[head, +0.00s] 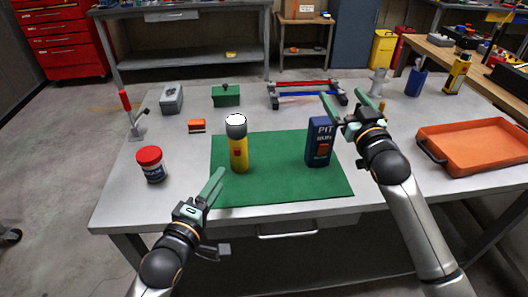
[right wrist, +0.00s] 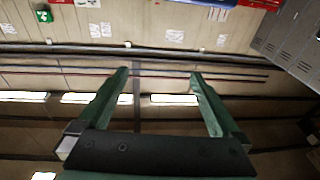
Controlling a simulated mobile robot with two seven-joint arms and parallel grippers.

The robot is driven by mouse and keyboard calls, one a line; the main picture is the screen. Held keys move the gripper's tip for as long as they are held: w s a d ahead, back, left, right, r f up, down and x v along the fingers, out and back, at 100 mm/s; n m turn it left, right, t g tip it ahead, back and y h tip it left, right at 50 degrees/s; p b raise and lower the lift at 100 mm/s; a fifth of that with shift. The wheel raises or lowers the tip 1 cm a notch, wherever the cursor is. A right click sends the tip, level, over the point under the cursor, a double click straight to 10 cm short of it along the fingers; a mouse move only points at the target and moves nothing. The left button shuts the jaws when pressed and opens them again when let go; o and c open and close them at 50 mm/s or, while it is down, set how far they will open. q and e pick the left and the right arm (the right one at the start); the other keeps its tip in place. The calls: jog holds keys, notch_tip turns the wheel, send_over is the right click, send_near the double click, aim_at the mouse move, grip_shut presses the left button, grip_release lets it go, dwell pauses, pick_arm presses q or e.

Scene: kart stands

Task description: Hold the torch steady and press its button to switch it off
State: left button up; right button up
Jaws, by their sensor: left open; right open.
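The torch (head: 240,158) stands upright on the green mat (head: 285,188), with a yellow body, a grey head and a bright white top. A small red patch, which looks like its button, is on the side facing me. My left gripper (head: 217,183) is open and empty, just in front of the torch and left of it, apart from it. My right gripper (head: 352,96) is open and empty, raised right of the blue PIT box, with its fingers pointing up and away. The right wrist view shows its two spread fingers (right wrist: 160,73) with nothing between them.
The dark blue PIT box (head: 318,145) stands on the mat's right side. A red-lidded jar (head: 151,165), an orange block (head: 196,126) and a red-handled clamp (head: 136,122) are to the left. An orange tray (head: 478,148) lies right. The mat between torch and box is clear.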

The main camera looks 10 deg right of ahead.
jog(key=s+a+f+n+g+y, duration=0.1)
jog(key=s+a+f+n+y, duration=0.2)
jog(key=a, duration=0.7)
jog(key=g+y, duration=0.2)
send_near(241, 130)
jog(key=x, duration=1.2)
jog(key=shift+w+a+r, duration=0.2)
jog(key=shift+w+r, duration=0.05)
grip_shut()
pick_arm(q)
grip_shut()
pick_arm(e)
jog(key=shift+f, duration=0.1)
dwell(0.8)
